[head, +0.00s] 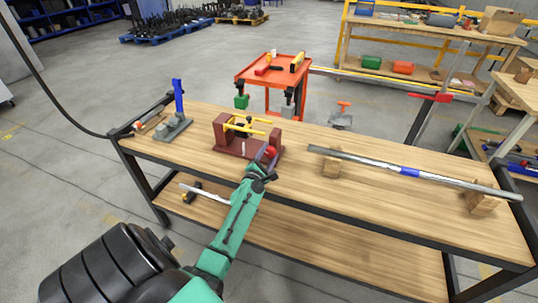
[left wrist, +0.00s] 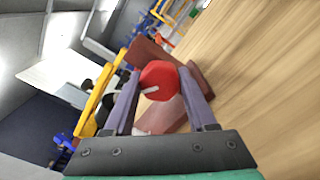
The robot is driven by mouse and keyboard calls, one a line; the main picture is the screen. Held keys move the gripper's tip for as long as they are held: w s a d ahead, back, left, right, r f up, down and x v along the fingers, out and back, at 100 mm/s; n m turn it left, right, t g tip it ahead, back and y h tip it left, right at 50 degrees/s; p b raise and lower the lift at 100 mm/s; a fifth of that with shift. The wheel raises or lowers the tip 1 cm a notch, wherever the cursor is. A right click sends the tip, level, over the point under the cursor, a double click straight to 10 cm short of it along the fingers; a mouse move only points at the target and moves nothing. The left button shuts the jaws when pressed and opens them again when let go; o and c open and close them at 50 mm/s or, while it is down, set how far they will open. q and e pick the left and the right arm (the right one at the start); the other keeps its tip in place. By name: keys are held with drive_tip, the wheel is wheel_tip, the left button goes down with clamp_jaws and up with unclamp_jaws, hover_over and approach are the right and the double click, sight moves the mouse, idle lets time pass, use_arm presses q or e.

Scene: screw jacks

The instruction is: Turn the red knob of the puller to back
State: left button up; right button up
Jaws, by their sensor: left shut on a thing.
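The puller (head: 232,147) is a dark red frame with yellow parts, standing on the wooden workbench left of its middle. Its red knob (head: 270,152) is at the right end, facing my arm. My left gripper (head: 265,160) is at this knob. In the left wrist view the red knob (left wrist: 159,80) sits between the two grey fingers of my left gripper (left wrist: 156,92), which are shut on it. A pale mark shows on the knob's face. Behind the knob are the puller's dark red end plate (left wrist: 150,52) and a yellow bar (left wrist: 112,85). My right gripper is not in view.
A grey device with a blue upright (head: 178,98) stands left of the puller. A long metal bar (head: 385,165) rests on wooden blocks to the right. An orange tool cart (head: 272,70) stands behind the bench. The bench front right of the puller is clear.

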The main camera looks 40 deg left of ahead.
use_arm(q)
drive_tip(key=n, duration=0.5)
drive_tip(key=shift+f+n, duration=0.1)
drive_tip(key=shift+n, duration=0.2)
drive_tip(key=n+p, duration=0.1)
drive_tip(key=n, duration=0.4)
drive_tip(key=n+p, duration=0.2)
drive_tip(key=n, duration=0.4)
drive_tip(key=shift+n+p, duration=0.3)
drive_tip(key=shift+n, duration=0.1)
drive_tip(key=n+p, duration=0.1)
drive_tip(key=n, duration=0.3)
drive_tip(key=shift+p, duration=0.3)
drive_tip(key=shift+d+n+p, duration=0.1)
drive_tip(key=shift+n+p, duration=0.2)
drive_tip(key=shift+n, duration=0.5)
drive_tip(key=o, duration=1.1)
drive_tip(key=shift+o, duration=1.4)
